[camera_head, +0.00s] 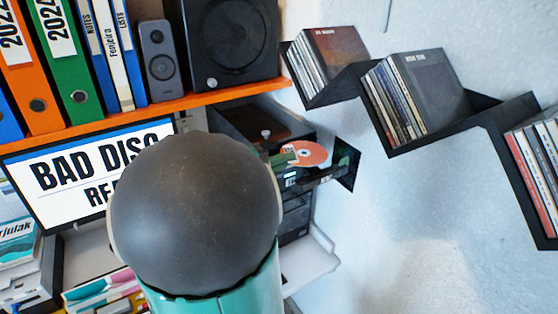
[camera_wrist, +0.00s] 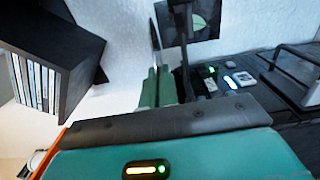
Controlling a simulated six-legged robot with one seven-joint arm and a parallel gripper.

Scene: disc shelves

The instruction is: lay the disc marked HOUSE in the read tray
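An orange disc (camera_head: 306,154) with a pale centre is held at the green fingertips of my gripper (camera_head: 284,158). Any name on the disc is too small to read. In the wrist view the green fingers (camera_wrist: 158,86) are close together, and the disc (camera_wrist: 155,34) shows as a thin edge-on sliver between them. A dark tray (camera_head: 346,166) sticks out at the right of the black drive unit, below and right of the disc. It appears in the wrist view as a dark plate (camera_wrist: 214,28) with a round mark. The disc appears apart from it.
Black zigzag wall shelves (camera_head: 402,148) hold several disc cases at the right. An orange shelf (camera_head: 215,94) above carries binders and speakers (camera_head: 232,40). A screen (camera_head: 75,178) reads "BAD DISC", partly hidden by my arm. Black equipment (camera_head: 250,125) stands beneath the shelf.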

